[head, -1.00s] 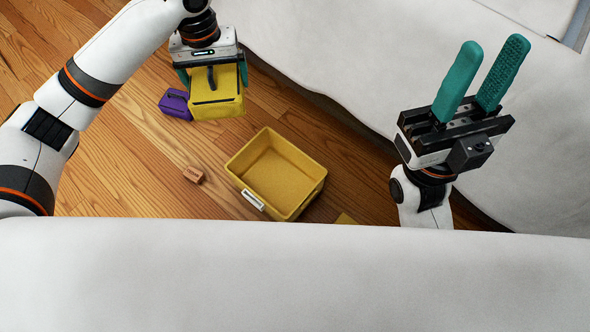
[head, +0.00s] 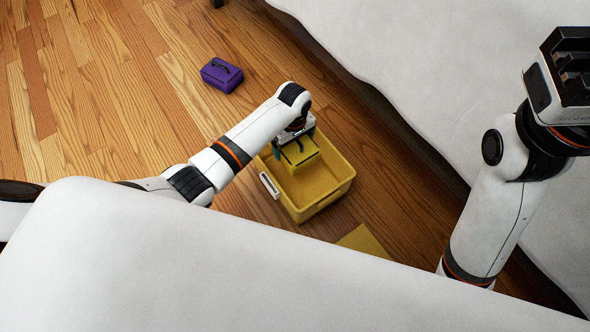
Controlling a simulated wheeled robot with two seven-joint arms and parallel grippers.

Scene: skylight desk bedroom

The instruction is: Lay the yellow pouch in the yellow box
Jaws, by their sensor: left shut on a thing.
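The yellow box (head: 333,190) is an open bin on the wooden floor, with a white label on its left side. My left gripper (head: 296,143) is shut on the yellow pouch (head: 302,157) and holds it over the box's far left part, within the outline of the rim. I cannot tell whether the pouch touches the box floor. My left arm hides part of the box's left edge.
A purple pouch (head: 222,75) with a dark handle lies on the floor at upper left. A flat yellow thing (head: 362,241) lies in front of the box, partly hidden by my white body. A white draped bed (head: 420,75) bounds the right side. The floor at left is clear.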

